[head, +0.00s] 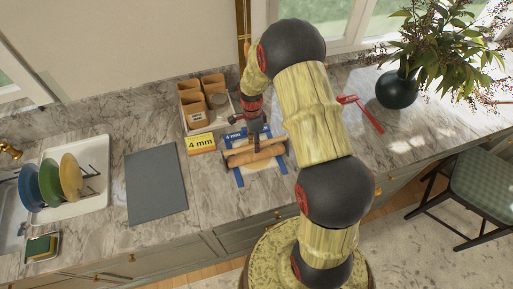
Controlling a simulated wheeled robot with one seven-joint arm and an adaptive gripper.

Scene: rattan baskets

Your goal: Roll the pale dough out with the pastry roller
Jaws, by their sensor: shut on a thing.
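The pastry roller (262,153) is a tan wooden cylinder lying roughly left to right, with dark parts at its ends. It is over a pale area with blue strips (238,177) on the counter. My gripper (257,138) comes down from above and is shut on the roller near its middle. The pale dough cannot be told apart clearly from the pale surface under the roller, and the roller and my arm hide part of it. I cannot tell whether the roller touches the dough.
A yellow "4 mm" sign (201,143) and a tray with brown boxes (191,98) stand at the left and behind. A grey board (156,186) lies further left, beside a plate rack (92,184). A red tool (362,110) and dark vase (397,91) are at right.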

